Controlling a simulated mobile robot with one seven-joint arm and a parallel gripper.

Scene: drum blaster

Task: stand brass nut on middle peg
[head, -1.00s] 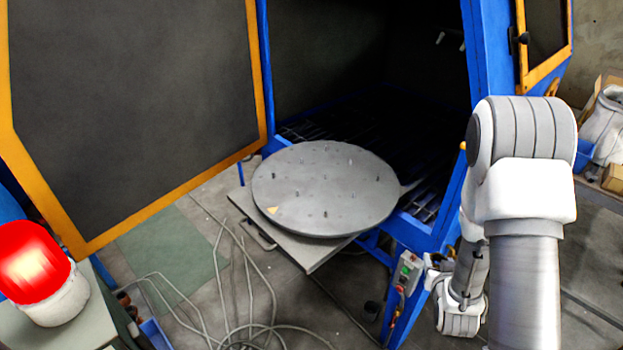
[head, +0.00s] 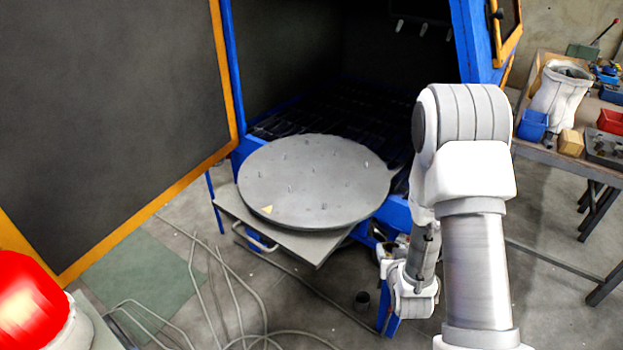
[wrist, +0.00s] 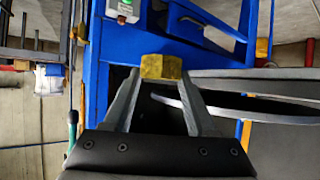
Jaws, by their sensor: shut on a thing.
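A yellow brass nut (wrist: 161,67) is held between the fingertips of my gripper (wrist: 161,76) in the wrist view. The grey round turntable (head: 345,208) shows in the head view, with several short upright pegs on its top. I cannot clearly single out the middle peg. A small yellow triangle mark (head: 267,209) is near its front left edge. In the head view my arm hangs to the right of the turntable, apart from it. The nut and fingertips cannot be made out there.
The blue cabinet (head: 471,45) stands open behind the turntable, its dark door (head: 110,100) at left. A red lamp (head: 28,302) is at lower left. Cables (head: 235,305) lie on the floor. A bench (head: 560,162) with bins and a white sack is at right.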

